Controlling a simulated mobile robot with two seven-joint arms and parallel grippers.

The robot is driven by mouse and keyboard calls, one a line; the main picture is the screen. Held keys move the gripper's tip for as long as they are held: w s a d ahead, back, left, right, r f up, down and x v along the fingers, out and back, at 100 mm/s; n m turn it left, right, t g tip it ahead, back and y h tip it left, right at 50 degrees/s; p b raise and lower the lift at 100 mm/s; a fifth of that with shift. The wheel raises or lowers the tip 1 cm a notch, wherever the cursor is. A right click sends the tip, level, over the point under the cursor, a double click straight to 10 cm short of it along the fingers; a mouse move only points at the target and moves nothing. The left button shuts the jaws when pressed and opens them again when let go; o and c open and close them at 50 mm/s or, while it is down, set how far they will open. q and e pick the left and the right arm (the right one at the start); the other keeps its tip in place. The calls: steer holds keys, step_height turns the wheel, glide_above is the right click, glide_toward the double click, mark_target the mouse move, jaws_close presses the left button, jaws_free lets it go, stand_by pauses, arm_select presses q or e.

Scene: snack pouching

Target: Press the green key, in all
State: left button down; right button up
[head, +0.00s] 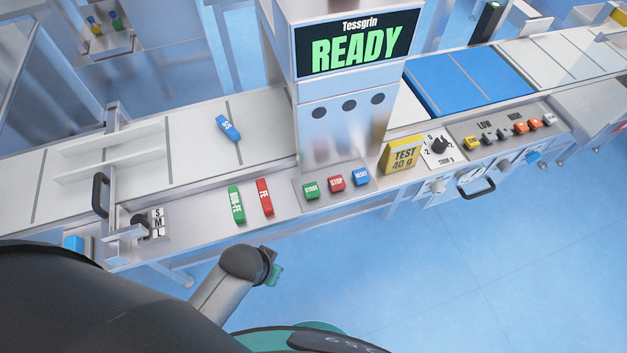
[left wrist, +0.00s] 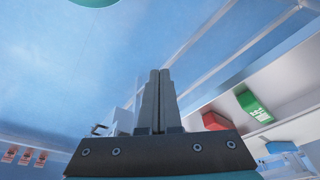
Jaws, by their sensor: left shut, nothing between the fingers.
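The green START key (head: 311,190) sits on the front panel of the machine in the head view, left of the red STOP key (head: 336,183) and the blue RESET key (head: 361,177). My left gripper (left wrist: 159,76) is shut and empty in the left wrist view, its two fingers side by side. In the head view my left arm hangs in front of the machine's front edge, below and apart from the keys; its fingers cannot be made out there. A green labelled block (left wrist: 253,105) and a red block (left wrist: 214,120) show right of the fingers. My right gripper is not in view.
A green stick (head: 236,205) and a red FE stick (head: 265,196) lie left of the keys. A yellow TEST 40 g block (head: 401,155) stands to their right. The screen (head: 356,47) reads READY. A blue pouch (head: 228,128) lies on the belt. The floor in front is clear.

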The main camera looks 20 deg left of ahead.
arm_select(q)
steer(key=w+d+r+t+p, duration=0.1)
steer(key=w+r+p, duration=0.15)
steer(key=r, duration=0.65)
step_height(320, 180, up, 4)
steer(key=m+t+h+p, duration=0.3)
steer(key=m+t, duration=0.2)
steer(key=m, duration=0.6)
glide_above(308, 192)
steer(key=shift+a, duration=0.1)
steer(key=shift+f+b, duration=0.25)
steer(key=shift+b, duration=0.1)
step_height(308, 192, down, 7)
steer(key=b, duration=0.7)
steer(key=shift+f+b, duration=0.5)
steer(key=shift+f, duration=0.2)
steer(key=shift+f, duration=0.1)
